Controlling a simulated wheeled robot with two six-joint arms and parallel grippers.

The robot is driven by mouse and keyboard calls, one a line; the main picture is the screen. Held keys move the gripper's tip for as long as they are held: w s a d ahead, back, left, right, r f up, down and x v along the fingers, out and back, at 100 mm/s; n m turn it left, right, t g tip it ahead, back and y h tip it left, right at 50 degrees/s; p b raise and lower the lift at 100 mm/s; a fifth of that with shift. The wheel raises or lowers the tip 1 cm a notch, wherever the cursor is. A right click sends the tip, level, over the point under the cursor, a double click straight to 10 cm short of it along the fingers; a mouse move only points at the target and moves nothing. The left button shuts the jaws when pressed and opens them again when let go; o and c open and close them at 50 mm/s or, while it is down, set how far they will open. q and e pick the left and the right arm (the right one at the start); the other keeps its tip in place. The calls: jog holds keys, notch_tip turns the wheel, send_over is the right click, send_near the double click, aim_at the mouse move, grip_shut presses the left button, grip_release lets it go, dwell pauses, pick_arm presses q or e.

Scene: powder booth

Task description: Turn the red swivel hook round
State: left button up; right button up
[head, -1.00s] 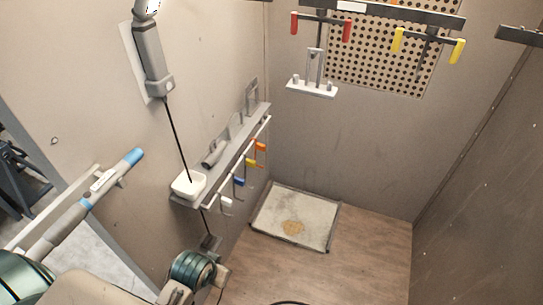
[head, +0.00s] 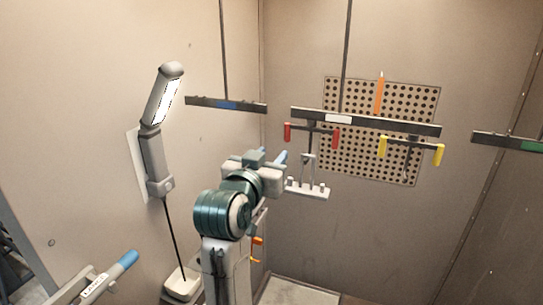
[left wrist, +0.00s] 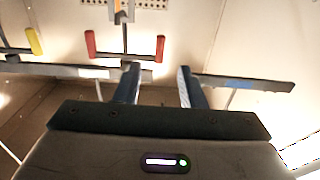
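The red swivel hook (head: 312,129) hangs under a dark overhead bar with a white label. It is a dark crossbar with a red upright grip at each end. A light grey rack (head: 307,190) hangs below it on a thin stem. My left gripper (head: 268,156) is raised, left of the hook and apart from it. In the left wrist view, the open, empty fingers (left wrist: 158,84) point towards the hook, and one red grip (left wrist: 160,48) shows beyond the gap between them. My right gripper is not in view.
A yellow-ended hook (head: 410,148) hangs to the right on the same bar (head: 365,122). A blue-labelled bar (head: 226,104) hangs at the left and a green-labelled one (head: 508,141) at the right. A lamp (head: 155,130) is on the left wall. A perforated panel (head: 425,115) is behind.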

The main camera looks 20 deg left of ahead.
aim_at(286, 137)
pick_arm(q)
jog(key=w, duration=1.1)
jog(key=shift+w+d+r, duration=0.15)
jog(key=shift+w, duration=0.25)
jog(key=c, duration=0.6)
